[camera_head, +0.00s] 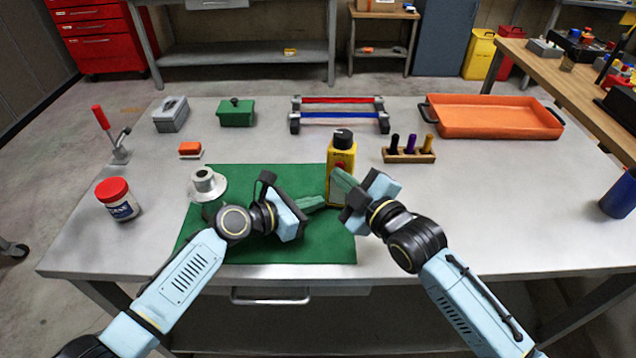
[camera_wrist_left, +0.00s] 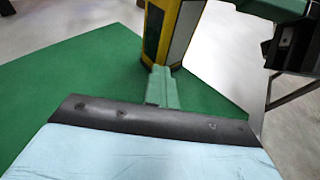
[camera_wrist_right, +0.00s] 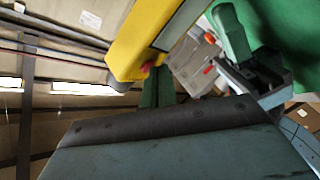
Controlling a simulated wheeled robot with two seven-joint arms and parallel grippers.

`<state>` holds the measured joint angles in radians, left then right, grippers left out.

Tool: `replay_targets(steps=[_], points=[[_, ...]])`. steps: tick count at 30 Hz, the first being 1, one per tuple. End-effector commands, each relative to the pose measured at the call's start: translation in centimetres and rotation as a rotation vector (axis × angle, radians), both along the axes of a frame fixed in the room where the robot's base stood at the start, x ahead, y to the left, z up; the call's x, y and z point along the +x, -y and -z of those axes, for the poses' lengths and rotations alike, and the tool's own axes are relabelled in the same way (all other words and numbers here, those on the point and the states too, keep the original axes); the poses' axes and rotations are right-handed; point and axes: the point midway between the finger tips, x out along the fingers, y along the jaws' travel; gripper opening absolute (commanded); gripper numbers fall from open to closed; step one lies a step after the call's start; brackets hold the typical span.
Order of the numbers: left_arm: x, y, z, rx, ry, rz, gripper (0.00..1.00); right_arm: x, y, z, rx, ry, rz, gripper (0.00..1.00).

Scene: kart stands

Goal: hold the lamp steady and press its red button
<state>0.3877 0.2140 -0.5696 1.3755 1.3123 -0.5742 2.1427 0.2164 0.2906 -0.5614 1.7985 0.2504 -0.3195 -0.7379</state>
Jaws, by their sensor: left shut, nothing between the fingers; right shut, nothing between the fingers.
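The lamp (camera_head: 341,157) is an upright yellow box with a black top, standing at the right edge of the green mat (camera_head: 290,248). Its red button (camera_wrist_right: 147,67) shows in the right wrist view. My right gripper (camera_head: 340,180) is shut and empty, its green fingertips in front of the lamp's face. In the right wrist view the tips (camera_wrist_right: 156,80) are at or very near the button; contact is unclear. My left gripper (camera_head: 320,202) is shut and empty low beside the lamp. In the left wrist view its tips (camera_wrist_left: 159,72) reach the lamp's lower part (camera_wrist_left: 155,30); touching is unclear.
A grey flanged part (camera_head: 207,184) sits on the mat's left, partly behind my left arm. A wooden holder (camera_head: 408,155) with three pegs stands right of the lamp. An orange tray (camera_head: 490,118) and a red-and-blue rack (camera_head: 338,114) are farther back.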

Motion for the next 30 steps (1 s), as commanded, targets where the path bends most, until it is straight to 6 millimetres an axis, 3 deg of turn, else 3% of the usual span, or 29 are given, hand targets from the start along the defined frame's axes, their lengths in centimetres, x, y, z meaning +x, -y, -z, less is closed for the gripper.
replay_targets(steps=[15,25,30], points=[[0.0,0.0,0.0,0.000,0.000,0.000,0.00,-1.8,-0.4,0.0,0.001,0.000,-0.001,0.00],[0.0,0.0,0.0,0.000,0.000,0.000,0.00,-2.0,-0.4,0.0,0.001,-0.001,0.000,0.00],[0.0,0.0,0.0,0.000,0.000,0.000,0.00,-3.3,-0.8,0.0,0.003,-0.002,-0.001,0.00]])
